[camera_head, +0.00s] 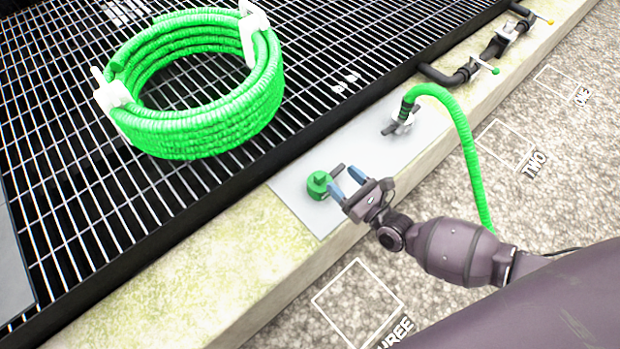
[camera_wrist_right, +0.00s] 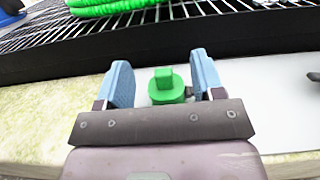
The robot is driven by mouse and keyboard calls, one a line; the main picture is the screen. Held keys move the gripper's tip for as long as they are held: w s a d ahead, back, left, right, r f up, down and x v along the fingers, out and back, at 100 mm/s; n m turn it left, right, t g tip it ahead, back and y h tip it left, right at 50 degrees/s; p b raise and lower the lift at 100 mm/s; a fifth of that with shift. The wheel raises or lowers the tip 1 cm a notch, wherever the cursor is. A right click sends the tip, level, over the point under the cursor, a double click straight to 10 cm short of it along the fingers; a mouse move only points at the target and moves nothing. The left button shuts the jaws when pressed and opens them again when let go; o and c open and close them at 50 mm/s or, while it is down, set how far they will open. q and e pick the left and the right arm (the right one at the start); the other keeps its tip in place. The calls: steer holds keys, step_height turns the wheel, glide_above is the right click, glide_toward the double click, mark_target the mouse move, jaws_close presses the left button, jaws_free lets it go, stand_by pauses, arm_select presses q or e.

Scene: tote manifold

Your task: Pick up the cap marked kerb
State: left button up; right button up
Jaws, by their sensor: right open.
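A green cap (camera_head: 319,185) sits on the light grey plate (camera_head: 291,188) on the stone kerb. It has a raised block on top. I cannot tell whether a finger touches the cap. No lettering is readable on the cap. My left gripper is not in view.
A coiled green hose (camera_head: 200,141) lies on the black grating (camera_head: 60,200) behind. Another green hose (camera_head: 468,145) rises from a fitting (camera_head: 401,122) on the plate, passing near my right arm. Black pipework with valves (camera_head: 483,62) runs along the kerb. Gravel with marked squares lies in front.

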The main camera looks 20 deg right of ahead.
steer(key=b, duration=0.2)
glide_toward(323, 180)
steer(key=shift+a+r+g, duration=0.4)
steer(key=shift+r, duration=0.15)
steer(key=x, duration=0.5)
steer(key=shift+w, duration=0.2)
steer(key=x, duration=0.1)
steer(key=b+x, duration=0.1)
steer(key=x, duration=0.2)
steer(key=shift+w+d+f, duration=0.1)
steer(key=shift+w+d, duration=0.15)
steer(key=shift+d, duration=0.05)
steer(key=shift+w+a+b, duration=0.25)
steer(key=shift+w+b, duration=0.05)
steer(key=shift+w, duration=0.3)
steer(key=shift+c, duration=0.3)
steer(key=c, duration=1)
steer(key=shift+c, duration=0.2)
